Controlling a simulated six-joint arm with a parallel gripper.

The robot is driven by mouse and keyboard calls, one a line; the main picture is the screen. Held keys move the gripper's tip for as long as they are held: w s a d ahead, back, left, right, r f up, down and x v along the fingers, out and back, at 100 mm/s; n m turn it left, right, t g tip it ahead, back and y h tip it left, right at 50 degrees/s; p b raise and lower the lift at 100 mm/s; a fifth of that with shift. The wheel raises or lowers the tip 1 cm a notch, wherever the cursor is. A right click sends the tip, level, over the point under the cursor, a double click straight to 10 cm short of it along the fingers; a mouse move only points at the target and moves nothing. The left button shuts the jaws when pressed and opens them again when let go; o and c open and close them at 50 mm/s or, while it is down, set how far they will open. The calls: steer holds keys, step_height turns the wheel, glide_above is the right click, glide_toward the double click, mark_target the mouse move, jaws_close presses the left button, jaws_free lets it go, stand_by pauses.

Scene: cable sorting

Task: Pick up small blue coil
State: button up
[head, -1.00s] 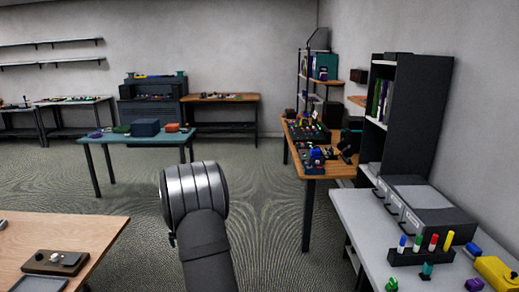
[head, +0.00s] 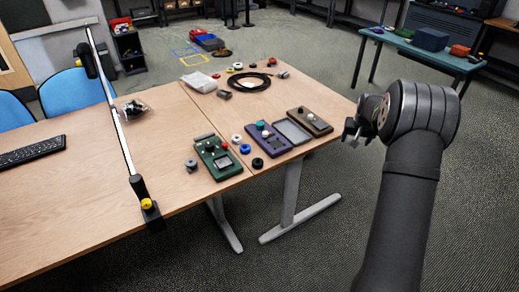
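A small blue round item (head: 245,149) lies on the wooden desk (head: 130,185), right of the green handheld box; it is too small to tell whether it is a coil. My gripper (head: 351,132) is in the air off the right end of the desk, to the right of the blue item. Its fingers are small and dark, and their gap is not clear. Nothing shows between them.
Near the blue item lie a green box (head: 216,155), a purple box (head: 268,138), a brown box (head: 309,121) and a grey tray (head: 291,132). A black cable coil (head: 249,82) lies behind. A lamp (head: 117,100) and keyboard (head: 30,151) are at left.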

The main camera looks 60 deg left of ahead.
steer(key=s+a+n+g+y, duration=0.1)
steer(key=s+a+n, duration=0.3)
steer(key=s+a, duration=1.2)
steer(key=n+g, duration=0.1)
steer(key=n, duration=0.1)
glide_toward(246, 148)
steer(key=x, duration=0.2)
steer(key=shift+d+f, duration=0.1)
steer(key=shift+f, duration=0.3)
steer(key=shift+x, duration=3.3)
steer(key=shift+s, duration=0.1)
steer(key=c, duration=1.1)
steer(key=shift+r, duration=0.2)
